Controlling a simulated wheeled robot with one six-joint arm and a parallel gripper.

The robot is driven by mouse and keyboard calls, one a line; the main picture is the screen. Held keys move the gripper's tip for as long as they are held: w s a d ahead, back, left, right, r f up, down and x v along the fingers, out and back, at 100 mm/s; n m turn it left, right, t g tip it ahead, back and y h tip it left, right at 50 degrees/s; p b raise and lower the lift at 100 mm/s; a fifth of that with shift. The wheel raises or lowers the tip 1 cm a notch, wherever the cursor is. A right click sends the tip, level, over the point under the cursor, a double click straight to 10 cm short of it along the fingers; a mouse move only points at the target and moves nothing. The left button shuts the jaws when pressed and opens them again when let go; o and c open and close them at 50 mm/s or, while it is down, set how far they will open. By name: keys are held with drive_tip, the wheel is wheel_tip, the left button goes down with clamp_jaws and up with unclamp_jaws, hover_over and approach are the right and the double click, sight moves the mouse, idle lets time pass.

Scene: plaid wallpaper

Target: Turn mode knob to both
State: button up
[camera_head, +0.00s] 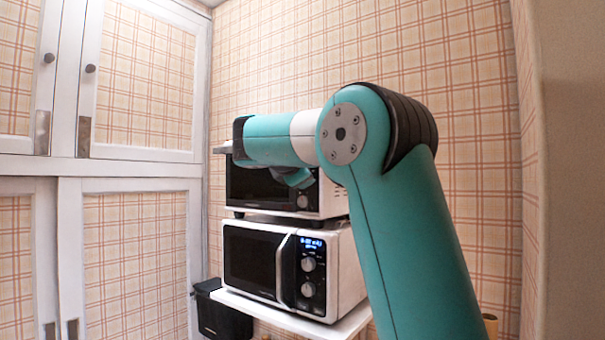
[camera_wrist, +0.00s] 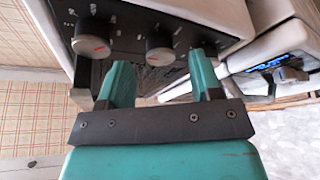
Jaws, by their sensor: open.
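The upper oven (camera_head: 325,203) is white with a black front, and my arm hides much of it in the head view. One of its knobs (camera_head: 302,201) shows just below my arm.
A white microwave (camera_head: 345,270) with a blue display and two knobs stands below the oven on a white shelf (camera_head: 290,312). A black bin (camera_head: 222,318) is at lower left. White cabinets (camera_head: 125,180) fill the left side.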

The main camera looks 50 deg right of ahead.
drive_tip(key=shift+x, duration=1.25)
drive_tip(key=c, duration=0.9)
